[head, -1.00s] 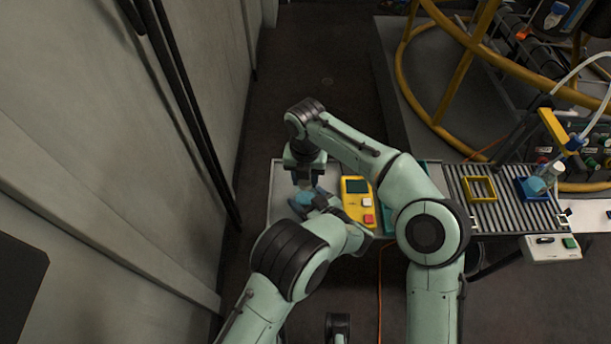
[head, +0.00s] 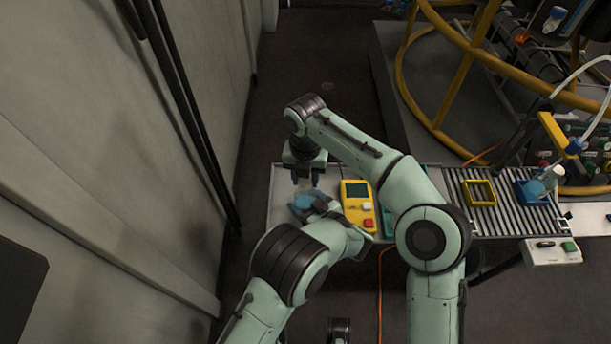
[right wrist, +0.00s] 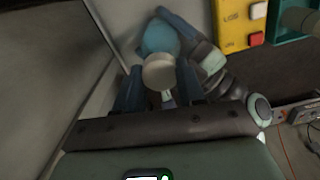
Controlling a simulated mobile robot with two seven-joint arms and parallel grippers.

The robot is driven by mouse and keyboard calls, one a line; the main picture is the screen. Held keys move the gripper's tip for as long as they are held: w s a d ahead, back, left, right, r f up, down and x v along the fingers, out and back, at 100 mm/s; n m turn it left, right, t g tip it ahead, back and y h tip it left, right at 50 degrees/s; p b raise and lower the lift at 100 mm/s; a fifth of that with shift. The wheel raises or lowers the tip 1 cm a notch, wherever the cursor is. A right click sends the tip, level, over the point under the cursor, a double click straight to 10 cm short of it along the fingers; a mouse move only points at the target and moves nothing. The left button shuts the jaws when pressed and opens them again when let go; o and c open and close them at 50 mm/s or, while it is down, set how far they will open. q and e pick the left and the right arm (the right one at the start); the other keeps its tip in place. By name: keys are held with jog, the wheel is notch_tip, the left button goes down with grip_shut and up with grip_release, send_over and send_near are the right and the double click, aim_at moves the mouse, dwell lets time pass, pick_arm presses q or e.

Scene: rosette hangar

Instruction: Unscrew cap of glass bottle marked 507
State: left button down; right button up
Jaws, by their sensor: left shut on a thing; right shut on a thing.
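The glass bottle (head: 304,201) with blue contents sits low over the grey tabletop; its marking cannot be read. My left gripper (head: 310,206) is shut around it from the side. My right gripper (head: 305,181) points down above the bottle, shut on a pale round cap (right wrist: 160,72). In the right wrist view the cap is between the blue fingers, with the blue bottle (right wrist: 160,37) beyond it. In the head view a small gap shows between the right fingertips and the bottle, so the cap appears lifted off.
A yellow device (head: 357,203) with a screen and buttons lies right of the bottle. A roller conveyor (head: 505,213) further right carries a yellow frame (head: 480,191) and a blue holder (head: 524,191) with a bottle. A wall stands left. The table's (head: 283,182) left end is clear.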

jog(key=shift+r, duration=2)
pick_arm(q)
grip_release()
